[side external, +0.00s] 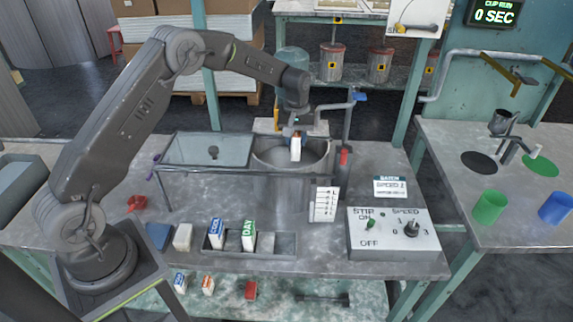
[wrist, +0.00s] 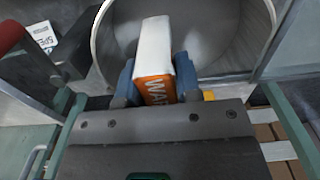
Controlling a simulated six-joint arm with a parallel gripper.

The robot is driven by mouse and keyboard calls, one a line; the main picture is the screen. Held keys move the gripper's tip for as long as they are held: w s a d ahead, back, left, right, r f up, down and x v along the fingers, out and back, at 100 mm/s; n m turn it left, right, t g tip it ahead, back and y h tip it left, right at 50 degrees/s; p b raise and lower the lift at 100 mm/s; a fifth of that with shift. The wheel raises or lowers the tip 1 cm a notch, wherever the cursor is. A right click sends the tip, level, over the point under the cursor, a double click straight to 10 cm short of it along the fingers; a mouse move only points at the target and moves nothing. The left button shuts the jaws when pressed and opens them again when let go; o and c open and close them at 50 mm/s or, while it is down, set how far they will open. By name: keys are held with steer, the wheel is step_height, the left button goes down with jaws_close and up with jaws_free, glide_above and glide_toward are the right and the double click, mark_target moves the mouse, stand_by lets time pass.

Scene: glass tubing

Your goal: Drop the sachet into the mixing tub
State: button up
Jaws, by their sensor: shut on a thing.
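The sachet (wrist: 157,55) is a small white packet with an orange band and white letters, partly readable as "WA". My gripper (wrist: 153,82) is shut on it, with a blue-grey finger on each side. In the side external view my gripper (side external: 296,138) holds the sachet (side external: 296,151) upright at the mouth of the mixing tub. The mixing tub (side external: 278,190) is a round grey metal vessel with a wide open top. In the wrist view its rim (wrist: 100,50) curves around the sachet, and its pale inside shows beyond. How far the sachet is below the rim is unclear.
A glass-topped lid or panel (side external: 207,150) stands out left of the tub. A post with a red part (side external: 344,157) stands close on its right. In front are a tray (side external: 275,243) with other packets and a control box (side external: 392,235) with a switch and speed knob.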

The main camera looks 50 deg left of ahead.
steer(key=shift+f, duration=0.7)
steer(key=o, duration=1.1)
steer(key=shift+o, duration=0.2)
step_height(320, 180, up, 14)
